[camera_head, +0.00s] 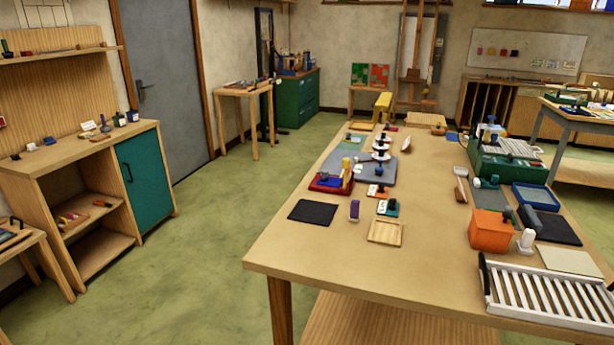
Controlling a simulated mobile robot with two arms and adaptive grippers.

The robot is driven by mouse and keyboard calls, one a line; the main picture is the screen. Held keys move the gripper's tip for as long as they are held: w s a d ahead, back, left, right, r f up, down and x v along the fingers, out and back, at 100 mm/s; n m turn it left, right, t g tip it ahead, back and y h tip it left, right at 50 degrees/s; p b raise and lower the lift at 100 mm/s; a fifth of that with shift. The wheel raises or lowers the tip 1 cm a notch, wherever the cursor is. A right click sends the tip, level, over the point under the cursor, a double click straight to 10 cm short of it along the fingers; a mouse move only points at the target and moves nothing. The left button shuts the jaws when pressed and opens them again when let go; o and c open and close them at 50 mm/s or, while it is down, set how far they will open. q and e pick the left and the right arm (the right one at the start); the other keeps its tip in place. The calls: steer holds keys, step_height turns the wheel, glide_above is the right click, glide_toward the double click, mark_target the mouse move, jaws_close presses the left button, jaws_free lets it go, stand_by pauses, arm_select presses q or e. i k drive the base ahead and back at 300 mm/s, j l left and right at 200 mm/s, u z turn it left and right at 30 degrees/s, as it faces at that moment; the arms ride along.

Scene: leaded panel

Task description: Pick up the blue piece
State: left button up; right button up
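Several blue things lie on the big wooden table (300,245), and I cannot tell which one is the blue piece. A dark blue piece (328,182) lies in a red tray (318,188) at the table's left side, near a yellow upright block (346,173). A flat blue square (452,137) lies farther back, right of the middle. A light blue flat piece (349,146) lies at the back left, close to a grey board (382,170). Neither of my grippers is in view.
A white slatted rack (545,296), an orange box (490,231), a blue-rimmed tray (535,197) and a green case (507,163) crowd the right side. A black mat (312,212) and small wooden tray (386,232) lie at the left. The table's near middle is bare. Green floor (215,250) is free on the left.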

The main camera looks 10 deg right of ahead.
mark_target(325, 180)
steer(key=i+j+u, duration=0.15)
steer(key=i+u, duration=0.65)
steer(key=u, duration=0.15)
steer(key=i+l+u, duration=0.15)
steer(key=i+u, duration=0.35)
steer(key=i+j+z, duration=0.1)
steer(key=i, duration=0.45)
steer(key=i+j+z, duration=0.1)
steer(key=i, duration=0.45)
